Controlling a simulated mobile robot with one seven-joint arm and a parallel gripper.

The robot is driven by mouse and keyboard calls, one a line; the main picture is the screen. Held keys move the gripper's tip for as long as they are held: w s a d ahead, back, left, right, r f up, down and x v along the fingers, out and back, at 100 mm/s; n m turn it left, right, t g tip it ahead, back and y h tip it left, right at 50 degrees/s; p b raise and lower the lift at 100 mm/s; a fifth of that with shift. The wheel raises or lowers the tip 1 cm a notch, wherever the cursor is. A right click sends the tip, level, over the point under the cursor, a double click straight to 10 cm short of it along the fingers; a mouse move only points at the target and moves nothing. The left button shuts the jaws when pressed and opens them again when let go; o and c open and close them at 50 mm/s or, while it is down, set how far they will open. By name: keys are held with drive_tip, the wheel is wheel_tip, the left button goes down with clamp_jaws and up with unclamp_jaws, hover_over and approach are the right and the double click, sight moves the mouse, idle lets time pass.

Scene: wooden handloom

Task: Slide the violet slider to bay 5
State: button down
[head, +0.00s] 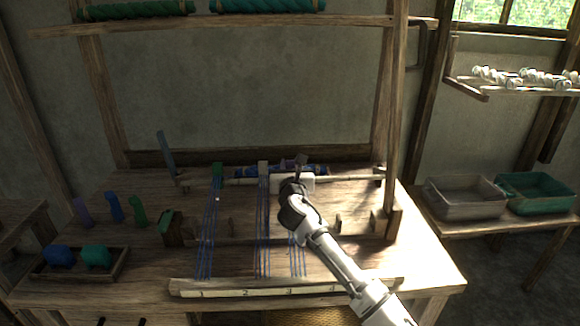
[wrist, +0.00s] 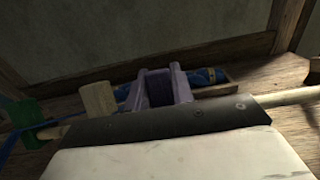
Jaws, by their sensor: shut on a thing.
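The violet slider (wrist: 160,88) shows in the wrist view as a two-pronged block, just beyond the dark edge of my gripper's body. In the head view the slider (head: 301,159) rises just above my gripper (head: 299,178), at the rail (head: 345,178) across the back of the loom. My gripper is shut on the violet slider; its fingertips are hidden. The pale wood slider (head: 263,167) and the green slider (head: 217,170) are on the rail to its left. Blue threads run from them towards the numbered front strip (head: 240,292), where my arm hides the higher numbers.
A blue roll (wrist: 205,76) lies behind the rail. The rail to the right of my gripper looks clear up to its end support and the upright post (head: 393,130). A tray of blue and teal blocks (head: 78,276) sits at the front left of the table.

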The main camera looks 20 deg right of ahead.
drive_tip(key=s+d+p, duration=0.2)
drive_tip(key=s+d, duration=0.2)
drive_tip(key=d, duration=1.1)
drive_tip(key=shift+s+d, duration=0.2)
drive_tip(key=c, duration=1.2)
unclamp_jaws()
drive_tip(key=shift+a, duration=0.1)
drive_tip(key=b+v, duration=0.2)
drive_tip(key=v, duration=1.1)
drive_tip(key=shift+s, duration=0.4)
